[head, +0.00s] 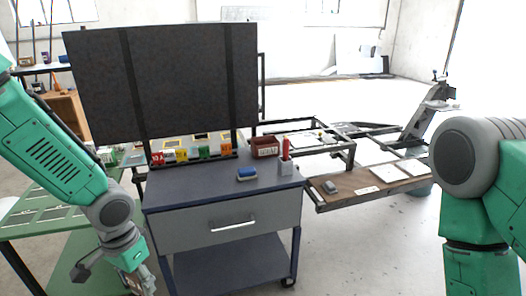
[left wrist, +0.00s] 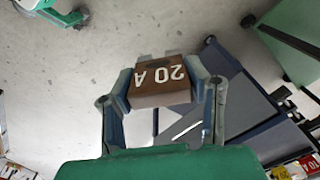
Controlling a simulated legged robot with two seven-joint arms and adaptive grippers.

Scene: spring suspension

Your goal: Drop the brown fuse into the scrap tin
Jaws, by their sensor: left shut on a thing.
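The brown fuse (left wrist: 160,88), marked 20 A, is between the fingers of my left gripper (left wrist: 163,95) in the left wrist view. The gripper is shut on it. In the head view my left gripper (head: 142,282) hangs low at the bottom, left of the cart and below its top; the fuse is hard to make out there. A dark red open box (head: 265,148) with a pale label, likely the scrap tin, stands at the back of the cart top, well right of and above the gripper. My right gripper is out of view.
The grey-blue cart (head: 215,192) has a drawer and lower shelf. On its top are a row of coloured fuses (head: 182,155), a blue sponge-like block (head: 247,174) and a red-handled tool in a holder (head: 286,155). A large dark panel (head: 185,80) rises behind. A green table (head: 35,222) stands left.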

